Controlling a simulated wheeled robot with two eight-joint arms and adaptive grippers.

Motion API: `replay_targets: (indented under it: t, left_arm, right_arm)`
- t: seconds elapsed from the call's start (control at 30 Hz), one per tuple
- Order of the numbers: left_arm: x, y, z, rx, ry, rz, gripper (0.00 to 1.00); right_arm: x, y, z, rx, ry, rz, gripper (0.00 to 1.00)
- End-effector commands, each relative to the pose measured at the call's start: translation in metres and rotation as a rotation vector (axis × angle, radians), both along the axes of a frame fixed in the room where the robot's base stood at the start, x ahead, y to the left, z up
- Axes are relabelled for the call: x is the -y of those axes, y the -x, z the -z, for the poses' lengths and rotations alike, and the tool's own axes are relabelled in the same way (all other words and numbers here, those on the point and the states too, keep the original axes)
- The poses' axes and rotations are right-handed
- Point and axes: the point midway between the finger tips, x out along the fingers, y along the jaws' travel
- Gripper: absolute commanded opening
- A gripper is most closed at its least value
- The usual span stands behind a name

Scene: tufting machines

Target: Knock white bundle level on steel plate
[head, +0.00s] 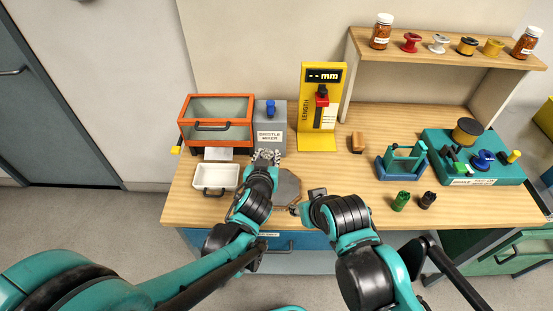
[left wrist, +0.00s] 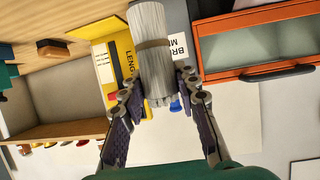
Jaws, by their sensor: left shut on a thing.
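The white bundle (left wrist: 150,28), a cylinder of pale bristles with a tan band, shows in the left wrist view. My left gripper (left wrist: 157,88) is shut on it, with a finger on each side near its lower end. In the head view my left gripper (head: 266,156) is in front of the grey bristle mixer; the bundle is hard to make out there. A grey hexagonal plate (head: 288,186), likely the steel plate, lies on the bench, partly hidden by my left arm. My right gripper (head: 303,207) is near the bench's front edge; its fingers are too unclear to judge.
A white tray (head: 216,178) and an orange-framed box (head: 217,121) are at the left. The grey mixer (head: 270,113) and yellow length gauge (head: 320,106) stand behind. A wooden block (head: 357,142), a blue-green stand (head: 402,162) and small green and black pieces are at the right.

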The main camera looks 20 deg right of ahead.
Motion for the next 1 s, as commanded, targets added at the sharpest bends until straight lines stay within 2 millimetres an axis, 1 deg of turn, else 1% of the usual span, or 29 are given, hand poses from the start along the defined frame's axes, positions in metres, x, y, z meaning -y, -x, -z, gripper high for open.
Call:
replay_targets:
  t: [0.03,0.07,0.2,0.37,0.6,0.7,1.0]
  left_arm:
    - [0.011,0.007,-0.001,0.003,0.0,0.017,0.01]
    - [0.016,0.01,-0.002,0.004,0.003,0.022,0.01]
    - [0.027,0.016,-0.002,0.008,0.006,0.034,0.01]
    - [0.027,0.016,0.006,0.008,0.006,0.034,0.01]
    - [0.026,0.016,0.029,0.009,0.005,0.033,0.01]
    - [0.026,0.016,0.035,0.009,0.005,0.033,0.01]
    - [0.026,0.016,0.036,0.009,0.005,0.033,0.01]
  right_arm:
    - [0.0,0.0,0.001,0.0,0.0,0.0,0.4]
    - [0.0,0.0,0.002,0.0,0.0,0.0,0.4]
    - [0.0,0.0,0.003,0.0,0.0,0.0,0.4]
    - [0.0,0.0,0.011,0.0,0.0,0.0,0.4]
    - [0.0,0.0,0.029,0.0,0.0,0.0,0.4]
    - [0.0,0.0,0.033,0.0,0.0,0.0,0.4]
    - [0.0,0.0,0.034,0.0,0.0,0.0,0.4]
